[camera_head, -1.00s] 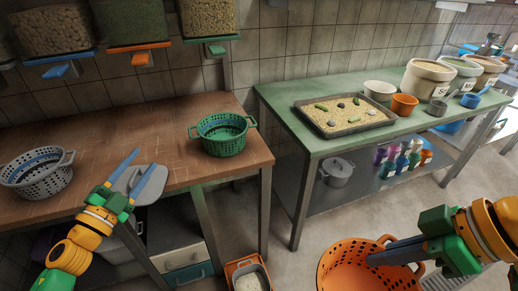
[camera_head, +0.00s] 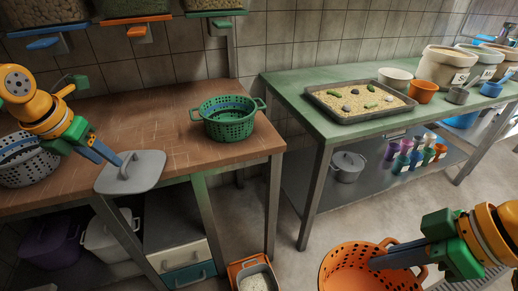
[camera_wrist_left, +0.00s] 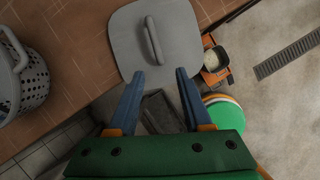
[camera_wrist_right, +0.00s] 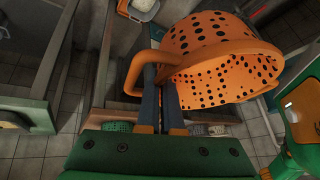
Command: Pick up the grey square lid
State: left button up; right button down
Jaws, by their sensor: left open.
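The grey square lid (camera_head: 146,174) with a bar handle lies at the front edge of the brown table, part of it over the edge. In the left wrist view the lid (camera_wrist_left: 178,50) is just beyond the fingertips. My left gripper (camera_head: 114,158) is open and comes from the left, its fingertips close to the lid's handle (camera_wrist_left: 153,40). I cannot tell whether they touch the lid. My right gripper (camera_wrist_right: 162,72) is shut on the handle of an orange colander (camera_wrist_right: 215,60), which also shows at the bottom of the head view (camera_head: 345,268).
A grey colander (camera_head: 25,163) stands at the left on the brown table (camera_head: 180,120), and a green colander (camera_head: 228,120) at its right end. A green table (camera_head: 300,90) holds a filled tray (camera_head: 360,112) and bowls. An orange bin (camera_head: 252,275) stands on the floor.

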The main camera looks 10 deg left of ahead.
aim_at(120, 171)
pick_arm(q)
jog(key=x, duration=0.6)
jog(key=shift+f, duration=0.1)
grip_shut()
